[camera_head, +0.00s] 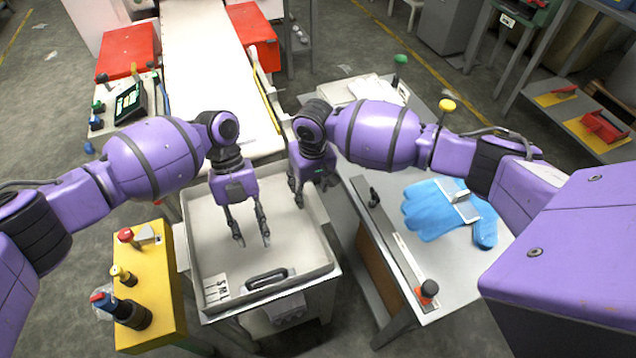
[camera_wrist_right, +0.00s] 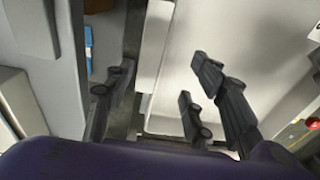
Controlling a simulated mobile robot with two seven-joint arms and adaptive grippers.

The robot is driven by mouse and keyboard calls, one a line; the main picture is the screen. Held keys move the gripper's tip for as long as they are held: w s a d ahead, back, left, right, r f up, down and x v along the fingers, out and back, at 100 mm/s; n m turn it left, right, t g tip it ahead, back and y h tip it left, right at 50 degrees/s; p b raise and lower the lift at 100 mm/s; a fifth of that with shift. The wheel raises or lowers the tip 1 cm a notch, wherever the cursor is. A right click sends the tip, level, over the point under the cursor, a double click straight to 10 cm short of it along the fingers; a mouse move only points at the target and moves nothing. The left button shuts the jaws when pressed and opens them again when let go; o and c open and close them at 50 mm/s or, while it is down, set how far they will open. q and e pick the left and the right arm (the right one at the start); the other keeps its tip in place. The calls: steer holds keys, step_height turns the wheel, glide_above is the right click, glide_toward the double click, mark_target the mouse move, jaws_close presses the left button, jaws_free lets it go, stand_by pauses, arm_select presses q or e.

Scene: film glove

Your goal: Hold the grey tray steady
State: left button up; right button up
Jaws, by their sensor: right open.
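The grey tray (camera_head: 212,258) is a shallow rectangular pan on a stand, with a dark handle at its near edge and a small white label. My left gripper (camera_head: 253,243) is open and empty over the tray's floor; whether its tips touch cannot be told. My right gripper (camera_head: 308,193) is at the tray's right rim. In the right wrist view, the fingers of my right gripper (camera_wrist_right: 148,95) are apart, with the pale tray rim between them, not clamped. The tray's floor (camera_wrist_right: 185,55) shows to the right there.
A blue glove (camera_head: 428,208) with a metal plate lies on the grey table (camera_head: 385,265) at right. A yellow box (camera_head: 152,290) with several knobs stands at left. A pale conveyor (camera_head: 205,50) and red boxes (camera_head: 127,50) are behind.

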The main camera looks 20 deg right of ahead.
mark_target(315, 202)
steer(key=shift+s+d+r, duration=0.1)
steer(key=shift+d+r, duration=0.2)
steer(key=shift+d, duration=0.1)
steer(key=shift+s+d+f+g, duration=0.1)
steer(key=shift+d+g, duration=0.05)
steer(key=shift+g, duration=0.15)
step_height(315, 202, down, 7)
steer(key=shift+f, duration=0.15)
steer(key=shift+c, duration=0.5)
jaws_close()
